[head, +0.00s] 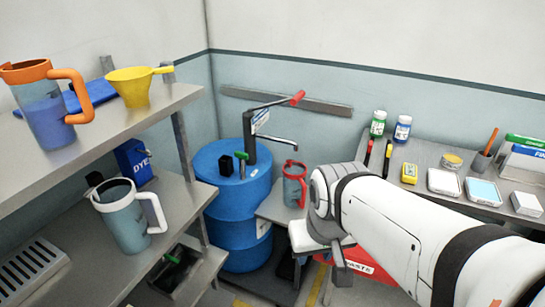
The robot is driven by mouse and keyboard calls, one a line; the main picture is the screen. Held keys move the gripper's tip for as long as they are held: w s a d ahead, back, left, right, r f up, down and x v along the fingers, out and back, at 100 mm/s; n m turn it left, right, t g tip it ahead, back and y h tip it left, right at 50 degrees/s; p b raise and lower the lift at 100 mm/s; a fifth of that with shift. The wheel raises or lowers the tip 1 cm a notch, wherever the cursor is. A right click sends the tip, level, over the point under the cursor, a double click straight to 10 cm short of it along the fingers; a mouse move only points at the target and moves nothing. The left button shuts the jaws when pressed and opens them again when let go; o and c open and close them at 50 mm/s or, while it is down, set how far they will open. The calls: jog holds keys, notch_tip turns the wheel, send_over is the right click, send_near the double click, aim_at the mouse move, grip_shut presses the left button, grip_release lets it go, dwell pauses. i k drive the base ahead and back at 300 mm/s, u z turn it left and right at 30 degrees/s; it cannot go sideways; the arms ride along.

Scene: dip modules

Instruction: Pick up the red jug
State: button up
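The red jug (291,187), a grey see-through jug with a red rim and handle, stands upright on a small grey stand (270,208) beside the blue drum. It is in the middle of the head view, under the pump spout. My gripper (341,277) hangs from the arm's end, to the right of and lower in the picture than the jug, apart from it. Only a dark part of the gripper shows, and I cannot tell whether its fingers are open. Nothing can be seen held in it.
The blue drum (233,212) carries a hand pump (250,138) with a red-tipped lever. An orange-handled jug (45,112) and a yellow funnel (133,86) stand on the upper left shelf. A white-handled jug (124,222) stands below. The right bench (437,152) holds bottles and scales.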

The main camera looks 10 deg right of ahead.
aim_at(294, 172)
jog(key=u, duration=0.05)
jog(key=i, duration=1)
jog(key=z, duration=0.05)
